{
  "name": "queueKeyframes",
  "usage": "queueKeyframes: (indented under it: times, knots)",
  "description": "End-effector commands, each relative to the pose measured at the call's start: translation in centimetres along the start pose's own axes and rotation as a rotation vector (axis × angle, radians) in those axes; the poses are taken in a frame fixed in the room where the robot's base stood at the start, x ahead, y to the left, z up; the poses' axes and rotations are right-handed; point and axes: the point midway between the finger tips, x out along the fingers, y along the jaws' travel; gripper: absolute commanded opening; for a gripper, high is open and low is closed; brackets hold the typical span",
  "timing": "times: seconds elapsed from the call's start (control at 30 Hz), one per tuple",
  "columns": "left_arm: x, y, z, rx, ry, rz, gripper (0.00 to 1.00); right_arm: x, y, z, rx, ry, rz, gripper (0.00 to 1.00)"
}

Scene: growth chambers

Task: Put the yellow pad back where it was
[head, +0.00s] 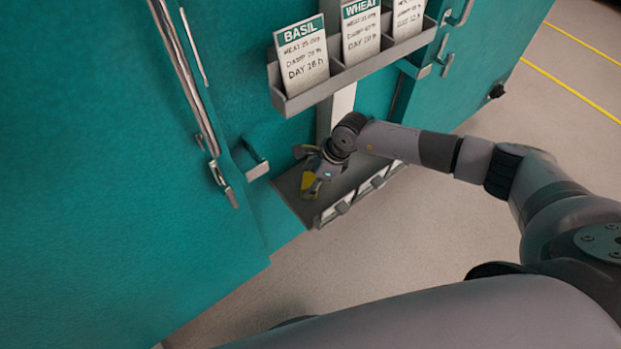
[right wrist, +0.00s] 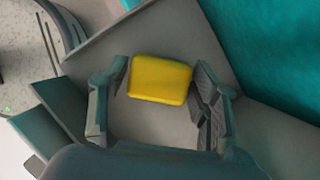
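The yellow pad (right wrist: 160,79) is a small rounded block. In the right wrist view it lies between the two fingers of my right gripper (right wrist: 160,88), close to both fingertips. The fingers stand wide apart, one on each side of the pad, and I see no clear grip on it. In the head view the pad (head: 308,183) shows partly, at the lower grey tray (head: 292,186), with my right gripper (head: 311,172) over it. The gripper hides part of it. My left gripper is not in view.
An upper grey rack (head: 291,105) holds a BASIL card (head: 302,57), a WHEAT card (head: 361,32) and a third card (head: 407,18). Small holders line the lower tray's front edge. Teal chamber doors (head: 100,170) with metal handles stand around. The floor (head: 440,230) is clear.

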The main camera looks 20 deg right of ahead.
Motion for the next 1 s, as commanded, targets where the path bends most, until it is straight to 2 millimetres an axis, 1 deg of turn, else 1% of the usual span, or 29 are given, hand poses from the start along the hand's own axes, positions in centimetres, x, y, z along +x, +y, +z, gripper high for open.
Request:
queueKeyframes:
  times: [0.03, 0.13, 0.17, 0.43, 0.53, 0.67, 0.9, 1.0]
  knots:
    - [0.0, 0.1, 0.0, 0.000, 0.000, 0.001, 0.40, 0.0, 0.0, 0.0, 0.000, 0.000, 0.000, 0.62]
    - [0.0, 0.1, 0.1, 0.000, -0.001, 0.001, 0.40, 0.0, 0.0, 0.0, 0.000, 0.000, 0.000, 0.69]
    - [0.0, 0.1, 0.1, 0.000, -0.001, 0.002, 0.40, 0.0, 0.0, 0.0, 0.000, 0.000, 0.000, 0.69]
    - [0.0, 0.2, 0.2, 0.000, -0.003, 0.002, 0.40, -0.1, 0.0, 0.0, 0.000, 0.000, -0.001, 0.69]
    - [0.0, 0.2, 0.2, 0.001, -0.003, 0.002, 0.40, -0.7, -0.1, 0.0, 0.001, 0.000, -0.002, 0.69]
    - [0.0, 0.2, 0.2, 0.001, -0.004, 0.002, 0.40, -2.6, -0.2, 0.0, -0.001, -0.001, -0.004, 0.69]
    - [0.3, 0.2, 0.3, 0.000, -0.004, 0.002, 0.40, -7.8, -0.1, -0.1, -0.002, -0.001, -0.004, 0.69]
    - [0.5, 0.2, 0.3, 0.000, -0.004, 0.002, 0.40, -9.6, -0.1, 0.0, -0.001, -0.001, -0.004, 0.69]
